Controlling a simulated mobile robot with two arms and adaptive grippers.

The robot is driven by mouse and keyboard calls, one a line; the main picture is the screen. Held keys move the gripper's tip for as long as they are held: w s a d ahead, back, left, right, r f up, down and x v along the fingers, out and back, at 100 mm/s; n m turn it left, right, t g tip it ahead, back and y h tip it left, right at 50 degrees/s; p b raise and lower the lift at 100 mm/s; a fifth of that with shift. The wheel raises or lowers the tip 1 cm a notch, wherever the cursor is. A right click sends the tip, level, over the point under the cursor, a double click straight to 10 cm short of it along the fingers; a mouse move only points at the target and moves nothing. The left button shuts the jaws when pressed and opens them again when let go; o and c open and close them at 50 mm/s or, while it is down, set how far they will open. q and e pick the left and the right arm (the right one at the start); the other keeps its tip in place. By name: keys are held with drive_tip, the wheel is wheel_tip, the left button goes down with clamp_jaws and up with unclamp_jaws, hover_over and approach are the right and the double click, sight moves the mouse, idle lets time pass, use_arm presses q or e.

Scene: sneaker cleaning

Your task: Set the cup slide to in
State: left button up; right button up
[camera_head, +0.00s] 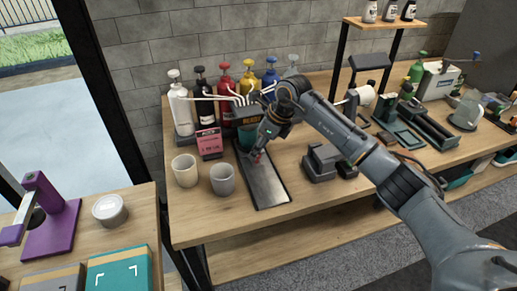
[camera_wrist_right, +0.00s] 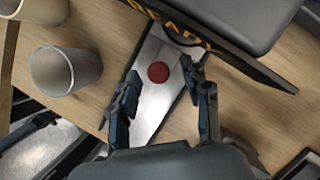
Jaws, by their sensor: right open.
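The cup slide (camera_head: 268,187) is a long metal plate with a dark edge, lying on the wooden bench and running toward its front. In the right wrist view its pale plate (camera_wrist_right: 150,110) carries a round red knob (camera_wrist_right: 158,73). My right gripper (camera_head: 259,154) is over the far part of the slide. In the right wrist view my right gripper (camera_wrist_right: 160,76) is open, its two fingers on either side of the red knob with gaps visible; contact is not seen. A grey cup (camera_head: 222,181) and a cream cup (camera_head: 185,172) stand left of the slide, off it. My left gripper is out of view.
Several pump bottles, including a red one (camera_head: 226,92), line the wall behind. A pink box (camera_head: 209,142) stands behind the cups. A dark device (camera_head: 322,163) sits right of the slide. The bench front is clear.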

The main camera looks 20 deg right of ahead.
drive_tip(key=v, duration=1.1)
drive_tip(key=shift+w+f, duration=0.1)
